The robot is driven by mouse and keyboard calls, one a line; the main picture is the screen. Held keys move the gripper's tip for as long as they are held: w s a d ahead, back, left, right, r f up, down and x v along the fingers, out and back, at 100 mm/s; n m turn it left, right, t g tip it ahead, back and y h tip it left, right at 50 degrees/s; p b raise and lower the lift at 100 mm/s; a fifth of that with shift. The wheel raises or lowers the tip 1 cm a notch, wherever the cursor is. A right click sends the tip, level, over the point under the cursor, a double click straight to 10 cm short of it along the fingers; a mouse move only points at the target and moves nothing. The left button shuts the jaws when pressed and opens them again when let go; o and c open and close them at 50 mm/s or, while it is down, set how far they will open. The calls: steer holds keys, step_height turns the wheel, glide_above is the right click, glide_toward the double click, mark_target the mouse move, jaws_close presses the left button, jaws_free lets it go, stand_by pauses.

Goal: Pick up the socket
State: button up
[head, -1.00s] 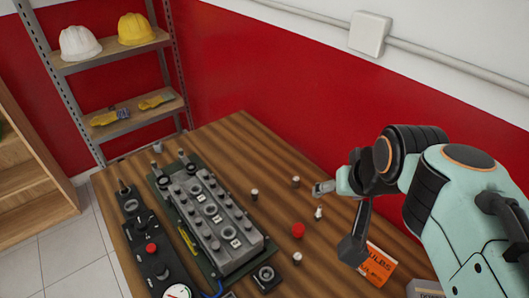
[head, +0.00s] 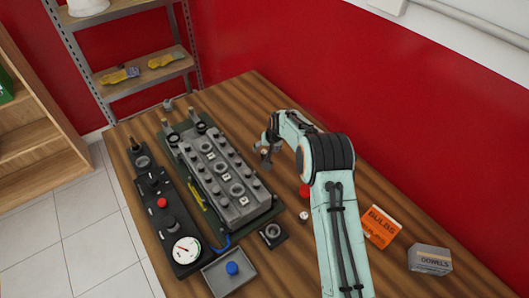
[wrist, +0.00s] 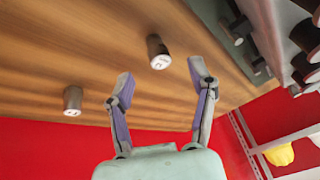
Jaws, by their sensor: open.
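In the wrist view my gripper (wrist: 160,72) is open, its two fingers spread and empty. A small metal cylinder with a pale marked end, likely a socket (wrist: 158,52), stands on the wooden table just beyond the fingertips, in line with the gap between them. A second similar cylinder (wrist: 72,100) stands to the left, outside the fingers. In the head view my gripper (head: 265,156) is low over the table, right of the engine block; the arm and gripper hide most of the small parts there.
The grey engine block (head: 222,180) fills the table's middle, with a control panel (head: 165,215) left of it. A tray with a blue part (head: 228,275), a small metal piece (head: 304,216), a red cap (head: 305,190), an orange bulbs box (head: 380,226) and a dowels box (head: 430,259) stand nearer.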

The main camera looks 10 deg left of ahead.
mark_target(265, 152)
steer(key=x, duration=0.5)
jaws_close()
